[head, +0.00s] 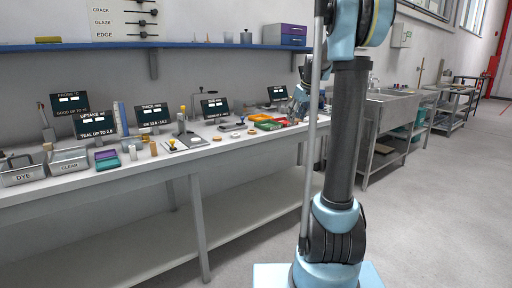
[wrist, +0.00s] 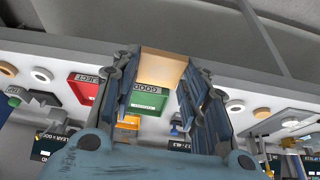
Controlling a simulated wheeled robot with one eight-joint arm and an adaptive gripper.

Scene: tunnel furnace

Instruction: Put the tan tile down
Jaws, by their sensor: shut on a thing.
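The tan tile (wrist: 162,69) is between the two fingers of my gripper (wrist: 161,60) in the wrist view, and the gripper is shut on it. The tile shows as a flat, plain tan face. Behind it in that view lies the green tray (wrist: 148,101) marked GOOD, partly covered by the tile and the fingers. I cannot tell how high the tile is above the bench. In the head view my gripper (head: 300,99) is over the far part of the bench, partly hidden by my arm, and the tile cannot be made out there.
The red tray (wrist: 85,88) marked REJECT lies left of the green one. An orange tray (wrist: 128,122) is close by. Round discs (wrist: 235,106) lie on both sides. The white bench (head: 140,168) also carries several dark screens, and a blue shelf (head: 200,44) runs above it.

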